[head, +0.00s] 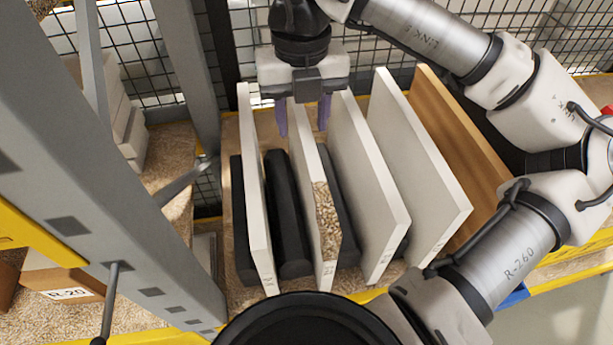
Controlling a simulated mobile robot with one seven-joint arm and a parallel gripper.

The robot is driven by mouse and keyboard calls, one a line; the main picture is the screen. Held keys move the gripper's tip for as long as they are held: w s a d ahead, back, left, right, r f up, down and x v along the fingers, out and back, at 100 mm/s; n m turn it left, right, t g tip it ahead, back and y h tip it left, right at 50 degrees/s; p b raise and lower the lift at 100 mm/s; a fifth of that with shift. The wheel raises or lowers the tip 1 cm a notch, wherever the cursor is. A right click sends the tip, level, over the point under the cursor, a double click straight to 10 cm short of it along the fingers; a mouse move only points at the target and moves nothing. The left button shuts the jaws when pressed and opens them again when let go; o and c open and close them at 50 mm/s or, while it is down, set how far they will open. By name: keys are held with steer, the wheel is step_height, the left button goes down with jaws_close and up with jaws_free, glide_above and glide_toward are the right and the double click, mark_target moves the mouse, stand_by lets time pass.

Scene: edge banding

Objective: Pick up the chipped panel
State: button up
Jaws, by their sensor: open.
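The chipped panel (302,170) is a white board standing on edge in a rack, with a rough chipped patch (328,222) of bare chipboard at its near edge. My gripper (303,122) is open above the far part of this panel. Its two purple fingers point down, one on each side of the panel's top edge. I cannot tell whether either finger touches the board. The far end of the panel is partly hidden by my gripper.
A white panel (256,190) stands to the left, and two white panels (370,185) (418,165) and a wooden panel (455,150) stand to the right. Black padded dividers (288,220) separate boards. A grey upright (110,190) is at left; wire mesh (395,60) lies behind.

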mark_target(302, 139)
step_height(302, 139, down, 4)
steer(key=shift+r, duration=0.15)
steer(key=shift+w+d+f+p, duration=0.15)
steer(key=shift+f+p, duration=0.45)
steer(key=shift+f, duration=0.75)
steer(key=shift+s+d+f+p, duration=0.15)
steer(key=shift+f+p, duration=0.45)
steer(key=shift+f, duration=0.75)
steer(key=shift+w, duration=0.1)
jaws_close()
steer(key=shift+r, duration=0.1)
